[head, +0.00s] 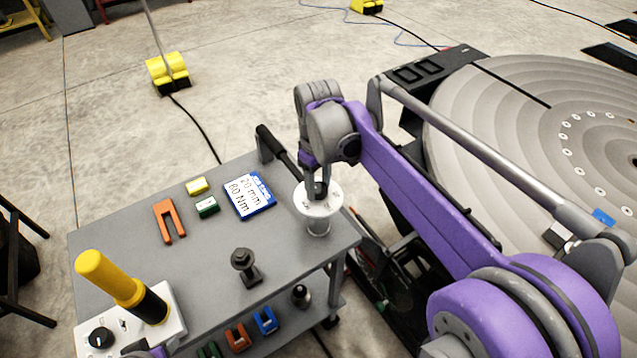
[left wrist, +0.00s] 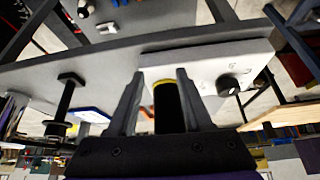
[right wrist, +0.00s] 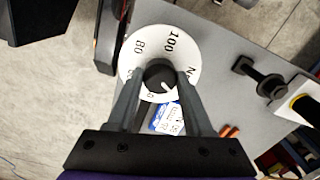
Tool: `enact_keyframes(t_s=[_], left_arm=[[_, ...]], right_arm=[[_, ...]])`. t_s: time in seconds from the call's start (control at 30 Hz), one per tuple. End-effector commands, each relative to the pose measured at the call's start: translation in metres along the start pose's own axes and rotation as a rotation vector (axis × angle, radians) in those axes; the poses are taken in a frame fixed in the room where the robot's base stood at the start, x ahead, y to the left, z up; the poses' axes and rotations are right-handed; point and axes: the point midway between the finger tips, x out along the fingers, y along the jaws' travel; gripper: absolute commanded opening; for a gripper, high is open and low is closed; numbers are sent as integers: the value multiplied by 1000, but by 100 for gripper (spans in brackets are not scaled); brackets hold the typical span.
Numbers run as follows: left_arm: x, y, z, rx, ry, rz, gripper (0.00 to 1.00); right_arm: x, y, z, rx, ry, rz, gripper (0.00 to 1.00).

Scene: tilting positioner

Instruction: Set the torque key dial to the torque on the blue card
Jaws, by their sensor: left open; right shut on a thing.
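The dial (head: 328,207) is a white disc at the table's right corner. In the right wrist view the dial (right wrist: 134,62) shows 80 and 100; other marks are partly hidden. My right gripper (head: 318,188) is shut on its black knob (right wrist: 158,78). The knob's short white mark points to the lower right; the scale there is hidden by a finger. The blue card (head: 262,208) lies on the table and reads 60 Nm below a line in mm. My left gripper (left wrist: 160,80) is open, its fingers either side of a yellow-and-black handle (left wrist: 168,108); contact cannot be told.
The handle stands on a white box with a small black knob (head: 101,337). An orange fork (head: 169,221), a yellow block (head: 197,186), a green block (head: 207,207) and a dark bolt-like part (head: 245,268) are on the grey table (head: 205,255). The large round positioner (head: 500,130) is at right.

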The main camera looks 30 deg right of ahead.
Motion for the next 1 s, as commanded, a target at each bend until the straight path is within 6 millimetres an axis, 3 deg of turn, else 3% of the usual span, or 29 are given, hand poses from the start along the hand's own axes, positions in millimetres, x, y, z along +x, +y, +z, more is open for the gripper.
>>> enact_keyframes(t_s=[0.03,0.2,0.57,1.0], left_arm=[[0,0,0,0,0,0,50],[0,0,0,0,0,0,50],[0,0,0,0,0,0,50],[-5,0,-6,0,6,0,50]], right_arm=[[0,0,0,0,1,0,53],[0,0,0,-1,0,0,82],[-5,0,0,-1,0,0,82],[-84,0,0,-1,1,0,82]])
